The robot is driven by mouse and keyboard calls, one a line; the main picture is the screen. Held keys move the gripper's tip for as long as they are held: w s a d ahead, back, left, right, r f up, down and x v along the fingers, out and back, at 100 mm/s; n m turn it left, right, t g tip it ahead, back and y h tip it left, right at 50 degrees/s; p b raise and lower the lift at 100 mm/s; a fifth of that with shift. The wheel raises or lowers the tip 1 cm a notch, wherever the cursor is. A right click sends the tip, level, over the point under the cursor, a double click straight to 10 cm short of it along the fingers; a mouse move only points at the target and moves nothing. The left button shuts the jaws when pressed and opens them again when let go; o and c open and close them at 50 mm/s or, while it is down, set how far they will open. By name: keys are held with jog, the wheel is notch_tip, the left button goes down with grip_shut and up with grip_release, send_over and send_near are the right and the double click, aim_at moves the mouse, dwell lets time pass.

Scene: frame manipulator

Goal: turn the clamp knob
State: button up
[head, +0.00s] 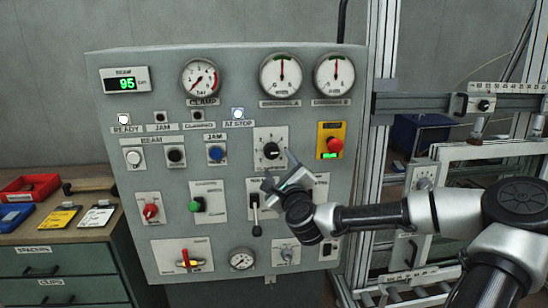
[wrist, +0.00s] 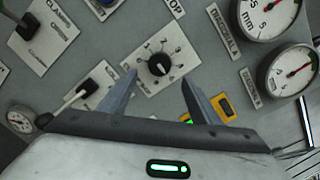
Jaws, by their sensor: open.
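A black round knob (head: 271,151) with a white pointer sits on a white plate with a numbered scale, on the upper middle of the grey control panel (head: 120,75). In the wrist view this knob (wrist: 160,64) shows just beyond the fingertips, in the gap between them. My gripper (head: 279,170) is open and empty, in front of the panel just below the knob; it also shows in the wrist view (wrist: 160,78). No contact with the knob shows. The clamp gauge (head: 201,78) is at the upper left.
A blue button (head: 215,153) is left of the knob, and a red stop button (head: 334,145) on yellow is right. A bench with trays (head: 30,187) stands left; a metal frame (head: 382,140) stands right.

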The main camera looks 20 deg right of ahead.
aim_at(273, 153)
jog(key=x, duration=0.7)
jog(key=shift+w, duration=0.35)
jog(key=c, duration=1.1)
